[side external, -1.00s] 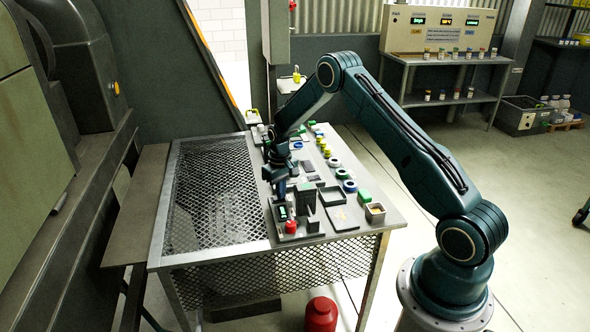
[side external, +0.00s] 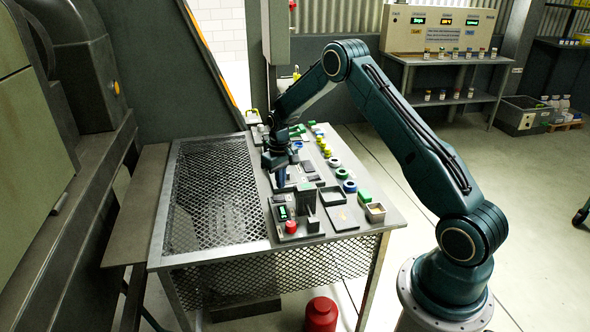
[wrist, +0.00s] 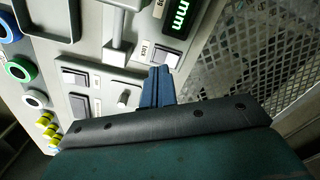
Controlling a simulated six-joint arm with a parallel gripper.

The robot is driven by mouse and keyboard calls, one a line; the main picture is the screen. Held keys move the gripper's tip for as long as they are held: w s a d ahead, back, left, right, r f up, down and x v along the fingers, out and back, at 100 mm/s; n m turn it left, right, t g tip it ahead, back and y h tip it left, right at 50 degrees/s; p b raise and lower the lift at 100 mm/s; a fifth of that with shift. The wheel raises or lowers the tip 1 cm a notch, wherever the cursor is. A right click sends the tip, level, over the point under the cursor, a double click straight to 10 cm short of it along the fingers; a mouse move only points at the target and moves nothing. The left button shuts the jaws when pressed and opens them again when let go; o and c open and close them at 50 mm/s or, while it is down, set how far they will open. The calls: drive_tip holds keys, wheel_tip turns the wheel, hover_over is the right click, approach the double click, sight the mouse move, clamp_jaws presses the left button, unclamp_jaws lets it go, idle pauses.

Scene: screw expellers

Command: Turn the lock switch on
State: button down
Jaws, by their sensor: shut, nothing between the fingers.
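The lock switch (wrist: 163,56) is a dark rocker in a pale square frame on the grey panel, beside a small white label (wrist: 145,48) that seems to read LOCK. Which way the rocker is tipped is too small to tell. My gripper (wrist: 159,72) shows blue fingers, closed together with nothing between them, their tips just below the switch in the wrist view. I cannot tell whether they touch it. In the side view my gripper (side external: 281,186) points down over the panel's left part, and the switch is not clear there.
A green lit display (wrist: 178,15) is above the switch in the wrist view. A grey lever (wrist: 117,50), other rockers (wrist: 78,105) and round buttons (wrist: 20,70) lie to the left. In the side view a red knob (side external: 291,227) and grey blocks stand near the front; mesh (side external: 210,195) lies left.

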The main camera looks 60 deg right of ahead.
drive_tip(key=shift+r, duration=1.4)
wheel_tip(320, 180, up, 13)
drive_tip(key=t, duration=0.1)
hover_over(281, 198)
drive_tip(key=s+a, duration=0.3)
drive_tip(key=a, duration=0.3)
drive_tip(key=s+a+r+n+t, duration=0.1)
drive_tip(key=s+a+r+t, duration=0.1)
drive_tip(key=s+a+r, duration=0.6)
drive_tip(key=s+a+r+n+t, duration=0.1)
drive_tip(key=s+a+r, duration=0.1)
drive_tip(key=s, duration=0.9)
drive_tip(key=s+a+r+n+t, duration=0.1)
drive_tip(key=s+a+r, duration=0.2)
drive_tip(key=s, duration=0.7)
drive_tip(key=shift+s+a+r+t, duration=0.2)
drive_tip(key=shift+s+a+t, duration=0.15)
drive_tip(key=shift+a, duration=0.65)
